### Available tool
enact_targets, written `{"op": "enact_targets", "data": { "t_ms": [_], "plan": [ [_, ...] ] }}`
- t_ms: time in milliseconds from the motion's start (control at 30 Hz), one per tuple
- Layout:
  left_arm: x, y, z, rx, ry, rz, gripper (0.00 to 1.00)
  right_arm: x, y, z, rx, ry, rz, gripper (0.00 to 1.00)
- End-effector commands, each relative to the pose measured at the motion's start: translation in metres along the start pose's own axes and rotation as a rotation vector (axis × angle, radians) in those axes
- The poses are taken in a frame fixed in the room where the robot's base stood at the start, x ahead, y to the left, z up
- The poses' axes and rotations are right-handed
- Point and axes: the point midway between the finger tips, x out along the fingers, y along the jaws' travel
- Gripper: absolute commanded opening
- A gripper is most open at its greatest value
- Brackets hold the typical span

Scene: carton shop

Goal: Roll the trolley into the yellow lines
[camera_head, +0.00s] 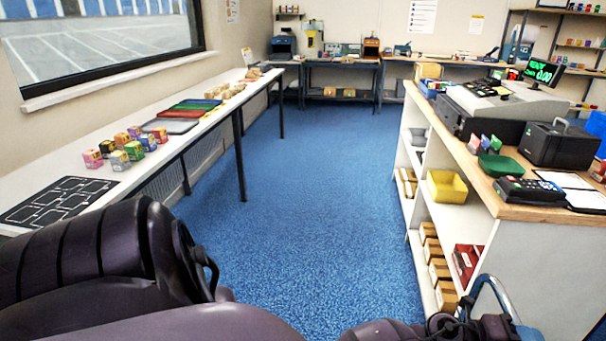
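No trolley can be made out for certain, and no yellow lines show on the visible floor. A curved blue-grey metal tube (494,290) rises at the bottom right, beside the white counter; whether it belongs to a trolley cannot be told. My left arm fills the bottom left, and its gripper is not in view. Part of my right arm shows at the bottom edge, close to the tube. Its gripper is not visible, and whether it touches the tube is hidden.
The blue floor (305,210) is clear between the long white table (215,118) at left and the wood-topped counter (470,160) at right. The counter's shelves hold a yellow bin (447,187) and several cartons. A back bench (342,62) with machines closes the far end.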

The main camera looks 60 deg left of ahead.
Motion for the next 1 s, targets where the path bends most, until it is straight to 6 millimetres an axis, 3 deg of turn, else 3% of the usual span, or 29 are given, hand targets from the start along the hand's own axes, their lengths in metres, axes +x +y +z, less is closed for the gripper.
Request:
{"op": "enact_targets", "data": {
  "t_ms": [33, 367, 400, 567, 1000],
  "plan": [
    [-0.007, 0.013, 0.009, 0.002, -0.023, 0.025, 0.00, 0.000, 0.000, 0.001, -0.002, -0.002, 0.000, 0.68],
    [-0.006, 0.007, 0.009, 0.005, -0.023, 0.019, 0.00, -0.002, 0.003, -0.002, -0.011, 0.001, -0.001, 0.68],
    [-0.006, 0.006, 0.009, 0.005, -0.023, 0.018, 0.32, -0.002, 0.003, -0.001, -0.011, 0.001, -0.001, 0.68],
    [-0.005, 0.004, 0.007, 0.003, -0.017, 0.013, 0.55, -0.002, 0.003, -0.002, -0.011, 0.002, -0.001, 0.68],
    [-0.003, -0.001, 0.004, 0.002, -0.009, 0.006, 0.55, -0.002, 0.000, -0.004, 0.002, 0.006, 0.001, 0.68]
  ]
}}
